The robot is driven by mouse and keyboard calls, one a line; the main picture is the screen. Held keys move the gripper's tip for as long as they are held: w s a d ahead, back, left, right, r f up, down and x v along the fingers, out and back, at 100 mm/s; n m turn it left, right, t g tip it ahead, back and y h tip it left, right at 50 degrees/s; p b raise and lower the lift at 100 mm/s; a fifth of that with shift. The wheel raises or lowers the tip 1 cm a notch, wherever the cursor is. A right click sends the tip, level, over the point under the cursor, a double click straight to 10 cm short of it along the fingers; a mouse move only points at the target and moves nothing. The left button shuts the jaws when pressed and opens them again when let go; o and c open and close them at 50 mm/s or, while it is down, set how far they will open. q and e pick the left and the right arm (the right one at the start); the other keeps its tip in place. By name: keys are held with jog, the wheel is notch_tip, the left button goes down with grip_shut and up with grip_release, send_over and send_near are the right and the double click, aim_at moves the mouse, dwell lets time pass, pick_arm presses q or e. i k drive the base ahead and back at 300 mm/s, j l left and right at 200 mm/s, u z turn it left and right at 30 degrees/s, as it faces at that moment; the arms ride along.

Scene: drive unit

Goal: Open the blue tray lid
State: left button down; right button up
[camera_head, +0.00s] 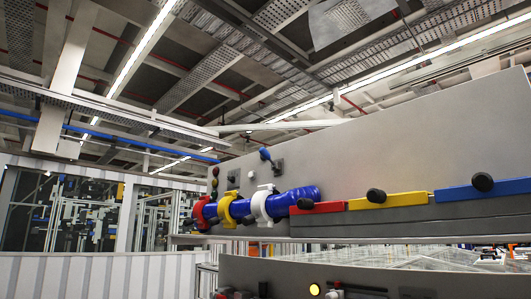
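The blue tray lid (508,188) is at the right end of a row of three lids along a grey panel. It is a long flat blue strip with a round black knob (482,182) on its front, and it appears closed. Its right end runs to the picture edge. The yellow lid (405,199) and the red lid (328,207) sit to its left, each with a black knob. Neither of my grippers shows in this view.
A blue cylinder (297,198) held by red, yellow and white clamps lies left of the lids. A blue-handled lever (265,154) and several buttons sit on the panel above. Below the lids is an open gap over a lower console with a lit yellow button (314,289).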

aim_at(482, 186)
jog(key=k+l+u, duration=0.15)
jog(key=l, duration=0.25)
jog(key=k+l+u, duration=0.15)
jog(key=l, duration=0.25)
jog(key=l+u, duration=0.15)
jog(key=l, duration=0.25)
jog(key=k+l+u, duration=0.2)
jog(key=l, duration=0.25)
jog(key=l+u, duration=0.3)
jog(key=l, duration=0.55)
jog(key=i+l, duration=0.1)
jog(key=l, duration=0.25)
jog(key=i+l+u, duration=0.1)
jog(key=l, duration=0.25)
jog(key=i+l, duration=0.1)
jog(key=l, duration=0.25)
jog(key=i+u, duration=0.05)
